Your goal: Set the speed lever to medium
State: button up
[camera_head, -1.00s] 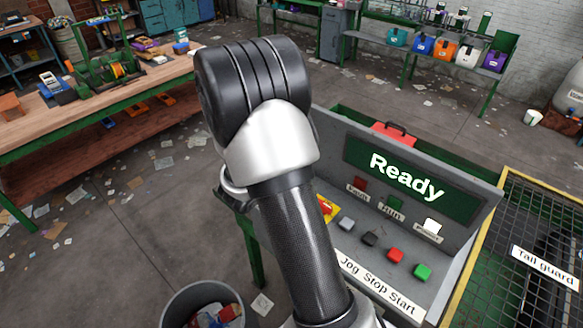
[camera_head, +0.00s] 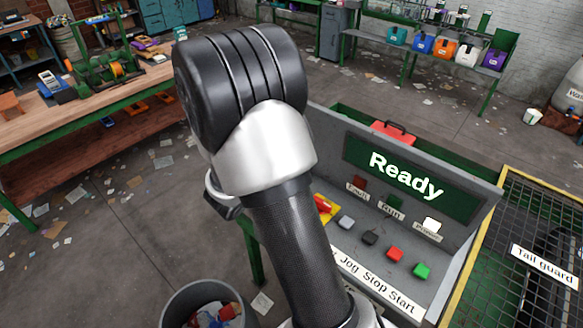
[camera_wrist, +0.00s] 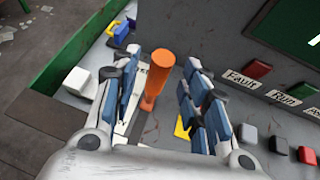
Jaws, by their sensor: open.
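The speed lever, an orange upright handle (camera_wrist: 157,80), shows in the wrist view on the grey control panel (camera_wrist: 185,45). My gripper (camera_wrist: 163,66) is open, with one finger to the left of the handle and one to the right. Gaps show on both sides, so neither finger appears to touch it. The lever's scale and setting marks are largely hidden by the fingers, and I cannot read its position. In the head view my arm hides the lever and gripper.
The panel screen (camera_head: 411,181) reads "Ready". Grey, black, red (camera_head: 395,254) and green (camera_head: 422,271) buttons sit right of the lever area. A mesh tail guard (camera_head: 543,205) stands at the right. A bin (camera_head: 175,312) stands below. A blue padlock-like item (camera_wrist: 120,33) lies beyond the lever.

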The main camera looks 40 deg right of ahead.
jog(key=v, duration=0.8)
jog(key=shift+a, duration=0.1)
jog(key=s+a+m+g+y+b, duration=0.2)
jog(key=s+a+m+y+b, duration=0.35)
jog(key=s+m, duration=0.75)
jog(key=s+a+m+t+y+b, duration=0.1)
jog(key=s+a+m+y+b, duration=0.1)
jog(key=a, duration=0.6)
jog(key=s+a+m+t+y+b, duration=0.2)
jog(key=a+m+y+b, duration=0.1)
jog(key=a+m, duration=0.3)
jog(key=shift+s+a+y, duration=0.35)
jog(key=shift+a+y, duration=0.4)
jog(key=shift+a, duration=0.2)
